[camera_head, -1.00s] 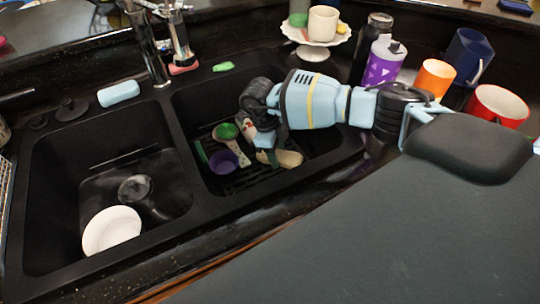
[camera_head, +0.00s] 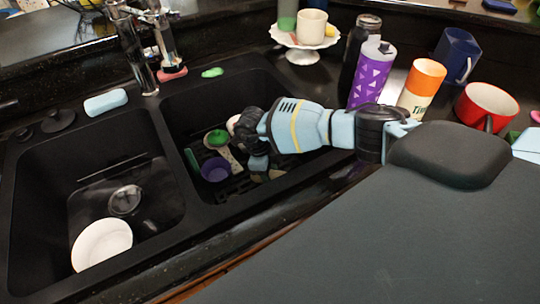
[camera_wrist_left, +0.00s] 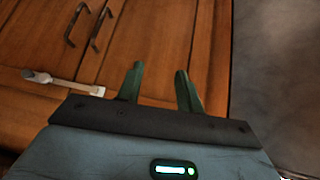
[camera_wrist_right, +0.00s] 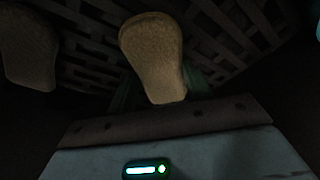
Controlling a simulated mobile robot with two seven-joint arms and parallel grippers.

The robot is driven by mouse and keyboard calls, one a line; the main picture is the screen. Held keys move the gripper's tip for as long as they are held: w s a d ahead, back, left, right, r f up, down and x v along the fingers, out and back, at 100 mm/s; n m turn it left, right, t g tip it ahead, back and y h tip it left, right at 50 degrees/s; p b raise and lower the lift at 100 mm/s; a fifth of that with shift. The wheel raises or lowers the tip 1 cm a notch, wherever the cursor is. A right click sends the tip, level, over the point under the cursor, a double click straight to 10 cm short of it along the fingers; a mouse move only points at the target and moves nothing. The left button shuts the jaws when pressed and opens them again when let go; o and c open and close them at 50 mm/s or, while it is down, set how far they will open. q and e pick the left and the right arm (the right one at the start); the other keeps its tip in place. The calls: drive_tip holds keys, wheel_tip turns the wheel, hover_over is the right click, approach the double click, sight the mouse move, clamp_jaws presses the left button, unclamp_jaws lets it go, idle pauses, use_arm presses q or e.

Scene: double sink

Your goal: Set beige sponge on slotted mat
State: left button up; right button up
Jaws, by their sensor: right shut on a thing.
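My right gripper (camera_wrist_right: 160,88) is shut on a beige sponge (camera_wrist_right: 153,55), seen close up in the right wrist view. The slotted mat (camera_wrist_right: 95,45) lies behind the sponge there. I cannot tell whether sponge and mat touch. In the head view my right gripper (camera_head: 258,164) reaches down into the right sink basin, over the slotted mat (camera_head: 236,188) on its floor. The gripper and arm hide much of the sponge there. My left gripper (camera_wrist_left: 158,75) is open and empty in front of wooden cabinet doors, outside the head view.
A second beige, rounded thing (camera_wrist_right: 28,50) lies left of the held sponge. A purple cup (camera_head: 215,169) and a green item (camera_head: 217,138) are in the right basin. Bottles and a red mug (camera_head: 487,106) stand right of the sink.

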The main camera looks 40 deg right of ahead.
drive_tip(key=shift+f, duration=0.2)
drive_tip(key=o, duration=0.9)
drive_tip(key=shift+o, duration=0.2)
drive_tip(key=shift+r, duration=0.2)
drive_tip(key=v, duration=1.2)
